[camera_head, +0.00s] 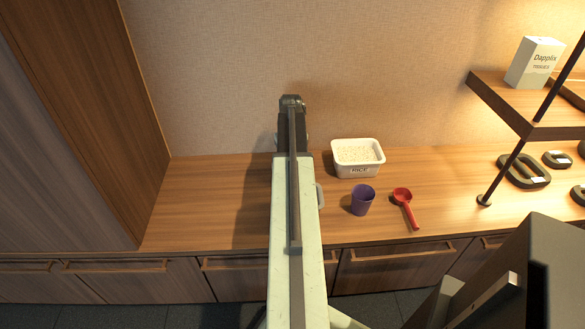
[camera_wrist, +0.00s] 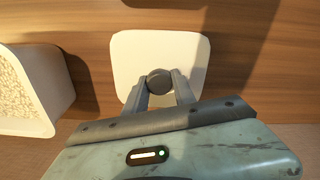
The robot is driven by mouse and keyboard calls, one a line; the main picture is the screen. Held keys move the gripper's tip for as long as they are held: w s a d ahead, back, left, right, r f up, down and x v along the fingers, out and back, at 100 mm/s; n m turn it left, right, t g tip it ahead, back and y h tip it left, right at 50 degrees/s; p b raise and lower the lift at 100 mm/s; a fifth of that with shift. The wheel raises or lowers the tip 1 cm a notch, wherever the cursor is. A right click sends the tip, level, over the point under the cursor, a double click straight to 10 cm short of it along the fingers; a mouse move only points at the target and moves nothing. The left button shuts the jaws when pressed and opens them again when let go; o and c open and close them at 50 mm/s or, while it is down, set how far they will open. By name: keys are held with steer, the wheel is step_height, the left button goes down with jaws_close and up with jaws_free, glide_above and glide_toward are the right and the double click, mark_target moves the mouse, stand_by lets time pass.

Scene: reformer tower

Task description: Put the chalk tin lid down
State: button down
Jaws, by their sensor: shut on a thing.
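The lid (camera_wrist: 125,60) is a pale, rounded square plate with a dark round knob (camera_wrist: 159,80), seen from above in the wrist view. My gripper (camera_wrist: 160,90) is shut on the knob, with one finger on each side of it. Wooden counter shows around the lid, but I cannot tell whether the lid touches it or hangs just above. In the head view my arm hides the gripper and most of the lid. A small pale edge beside the arm (camera_head: 320,196) may be part of it.
A white open RICE bin (camera_head: 358,171) stands to the right of my arm. A purple cup (camera_head: 362,201) and red scoop (camera_head: 404,202) are in front of it. The counter (camera_head: 205,200) is clear at left, up to a tall cabinet. A shelf with dark posts stands at right.

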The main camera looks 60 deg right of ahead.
steer(key=shift+f+b, duration=0.3)
steer(key=shift+f, duration=0.65)
steer(key=shift+r, duration=0.25)
steer(key=shift+f, duration=0.2)
steer(key=c, duration=1)
jaws_free()
steer(key=shift+c, duration=0.2)
steer(key=shift+r, duration=0.1)
step_height(320, 180, up, 12)
steer(key=p, duration=1.2)
steer(key=shift+r, duration=0.1)
